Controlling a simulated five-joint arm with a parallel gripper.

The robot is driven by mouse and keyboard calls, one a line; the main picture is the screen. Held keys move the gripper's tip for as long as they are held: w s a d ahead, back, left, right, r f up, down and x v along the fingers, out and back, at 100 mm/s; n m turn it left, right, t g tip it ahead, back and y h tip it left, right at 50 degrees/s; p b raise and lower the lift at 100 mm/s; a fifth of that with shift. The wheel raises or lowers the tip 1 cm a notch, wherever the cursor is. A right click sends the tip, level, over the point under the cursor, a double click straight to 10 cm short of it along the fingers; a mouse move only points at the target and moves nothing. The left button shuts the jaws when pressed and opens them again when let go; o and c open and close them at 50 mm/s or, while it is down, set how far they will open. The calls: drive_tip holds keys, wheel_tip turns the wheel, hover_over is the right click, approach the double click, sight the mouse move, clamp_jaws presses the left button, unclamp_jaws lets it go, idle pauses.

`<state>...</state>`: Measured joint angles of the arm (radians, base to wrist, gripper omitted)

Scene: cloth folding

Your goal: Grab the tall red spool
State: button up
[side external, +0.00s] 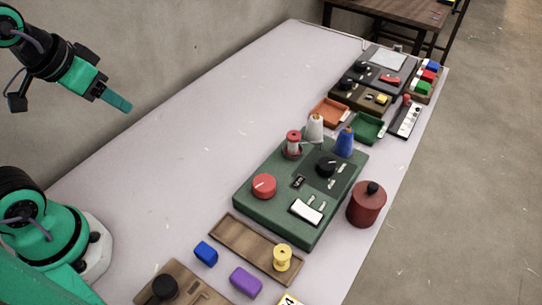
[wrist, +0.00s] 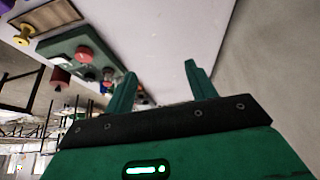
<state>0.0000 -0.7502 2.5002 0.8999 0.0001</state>
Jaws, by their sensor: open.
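The red spool (side external: 293,141) stands upright in the side external view, on the back left corner of a green box (side external: 275,215). It has a red top and base with a paler middle. A white spool (side external: 315,127) and a blue spool (side external: 345,142) stand beside it. My gripper (side external: 125,105) is raised in the air at the upper left, well away from the spools. In the wrist view my gripper (wrist: 160,70) has its two fingers apart with nothing between them. In that view I cannot clearly tell the red spool from other small red shapes.
The green box also carries a red knob (side external: 264,185). A dark red canister (side external: 367,204) stands right of it. A wooden strip with a yellow spool (side external: 282,257), a blue block (side external: 206,253) and a purple block (side external: 246,281) lie in front. The table's left half is clear.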

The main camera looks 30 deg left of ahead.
drive_tip(key=n+g, duration=0.3)
drive_tip(key=g, duration=0.2)
hover_over(294, 135)
drive_tip(key=f, duration=0.5)
drive_tip(key=a+f, duration=0.1)
drive_tip(key=f, duration=0.2)
drive_tip(key=shift+f, duration=0.15)
drive_tip(key=shift+w+d+f+g, duration=0.2)
drive_tip(key=shift+d+f+g, duration=0.1)
drive_tip(key=shift+d+f, duration=0.2)
drive_tip(key=shift+s+f, duration=0.15)
drive_tip(key=shift+f, duration=3.7)
drive_tip(key=c, duration=1.2)
